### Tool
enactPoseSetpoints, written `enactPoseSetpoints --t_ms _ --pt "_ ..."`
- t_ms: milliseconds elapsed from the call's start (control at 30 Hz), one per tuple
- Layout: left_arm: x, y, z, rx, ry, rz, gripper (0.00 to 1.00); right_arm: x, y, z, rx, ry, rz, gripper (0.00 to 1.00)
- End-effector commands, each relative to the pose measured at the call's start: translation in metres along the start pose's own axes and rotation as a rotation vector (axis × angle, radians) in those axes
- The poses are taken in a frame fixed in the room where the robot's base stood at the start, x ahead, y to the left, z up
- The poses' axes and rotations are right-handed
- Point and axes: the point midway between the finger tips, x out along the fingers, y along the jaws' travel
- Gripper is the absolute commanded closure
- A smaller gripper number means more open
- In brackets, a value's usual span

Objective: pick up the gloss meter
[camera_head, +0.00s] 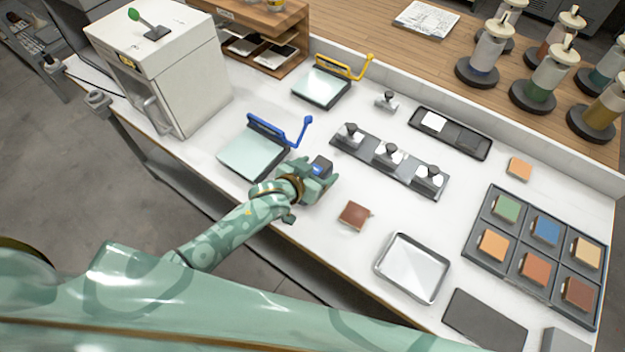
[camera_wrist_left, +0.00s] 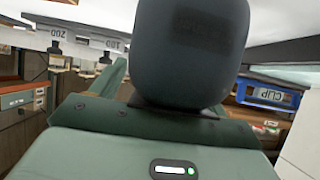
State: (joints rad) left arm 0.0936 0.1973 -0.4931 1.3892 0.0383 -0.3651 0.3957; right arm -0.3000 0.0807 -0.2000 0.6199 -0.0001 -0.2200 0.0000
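The gloss meter (camera_head: 320,166) is a small dark device with a blue patch on top, near the middle of the white bench in the head view. My left gripper (camera_head: 317,178) is around it, with a finger on either side, and looks shut on it. In the left wrist view the gloss meter (camera_wrist_left: 190,50) is a large dark rounded body filling the space between the fingers. Its lower part is hidden by the gripper, and I cannot tell whether it touches the bench. My right gripper is not in view.
A blue-handled glass plate (camera_head: 252,150) lies left of the gripper. A rack with three dark-knobbed pieces (camera_head: 410,176) is to the right. A brown tile (camera_head: 354,215) and metal tray (camera_head: 412,268) lie nearer the front. A white cabinet (camera_head: 170,75) stands at left.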

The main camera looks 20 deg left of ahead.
Motion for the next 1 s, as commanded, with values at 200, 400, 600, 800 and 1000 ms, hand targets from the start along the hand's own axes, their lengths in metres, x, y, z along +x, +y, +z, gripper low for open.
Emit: enactPoseSetpoints --t_ms 200,400,600,800,1000 --pt "0.000 0.000 0.000 0.000 0.000 0.000 0.84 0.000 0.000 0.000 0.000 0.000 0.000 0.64" --pt "0.000 0.000 -0.001 -0.001 0.002 0.000 0.92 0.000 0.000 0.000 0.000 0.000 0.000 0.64" --pt "-0.004 0.000 -0.009 -0.001 0.003 0.000 0.92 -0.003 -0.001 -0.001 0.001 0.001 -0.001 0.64" --pt "-0.032 0.007 -0.038 -0.003 0.005 0.002 0.92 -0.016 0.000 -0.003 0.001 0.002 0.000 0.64" --pt "-0.088 0.030 -0.066 -0.004 0.005 0.001 0.92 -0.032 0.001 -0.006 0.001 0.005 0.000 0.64"
